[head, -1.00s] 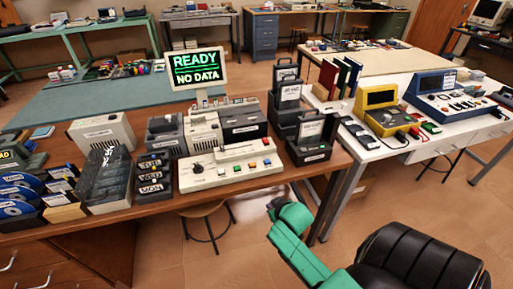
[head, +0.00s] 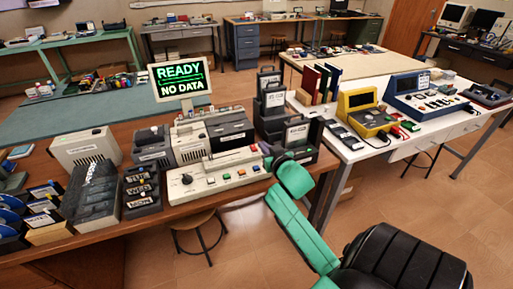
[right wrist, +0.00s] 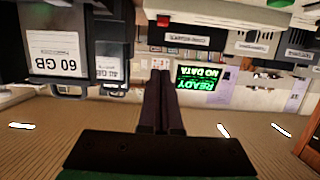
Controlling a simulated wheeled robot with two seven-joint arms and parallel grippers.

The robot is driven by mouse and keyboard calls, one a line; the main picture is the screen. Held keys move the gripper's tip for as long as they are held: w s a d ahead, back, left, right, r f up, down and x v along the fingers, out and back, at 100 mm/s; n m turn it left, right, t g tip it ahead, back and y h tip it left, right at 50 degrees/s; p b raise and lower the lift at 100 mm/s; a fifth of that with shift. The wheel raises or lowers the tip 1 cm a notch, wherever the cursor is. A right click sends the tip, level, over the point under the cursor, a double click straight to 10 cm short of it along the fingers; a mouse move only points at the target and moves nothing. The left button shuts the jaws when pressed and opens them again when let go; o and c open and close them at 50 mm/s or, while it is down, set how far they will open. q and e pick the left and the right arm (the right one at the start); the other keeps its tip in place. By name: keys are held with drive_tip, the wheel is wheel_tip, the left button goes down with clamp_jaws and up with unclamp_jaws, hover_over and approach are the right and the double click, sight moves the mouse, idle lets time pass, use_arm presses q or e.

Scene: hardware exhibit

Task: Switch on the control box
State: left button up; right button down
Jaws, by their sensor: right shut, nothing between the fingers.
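The control box (head: 205,183) is a long cream box at the front edge of the brown desk, with a dark knob (head: 187,179) at its left and a row of coloured buttons. The monitor (head: 183,85) behind it reads READY, NO DATA. My right gripper (head: 270,161) is small and dark at the right end of the box; I cannot tell whether it touches. In the right wrist view, which is upside down, its fingers (right wrist: 162,98) are together and empty, with the box's panel (right wrist: 215,14) and a red button (right wrist: 162,21) at the top. My left gripper is not in view.
Dark bins (head: 300,133) stand just behind my right gripper on the desk. Black cases and blue discs crowd the desk's left side. A white table (head: 345,150) with a yellow device (head: 358,112) stands at the right. A stool (head: 198,220) is below the desk edge.

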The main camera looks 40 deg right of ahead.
hover_over(256, 154)
drive_tip(key=shift+s+f, duration=0.3)
drive_tip(key=shift+f, duration=0.35)
drive_tip(key=f, duration=0.3)
drive_tip(key=shift+w+f, duration=0.35)
drive_tip(key=shift+f, duration=0.35)
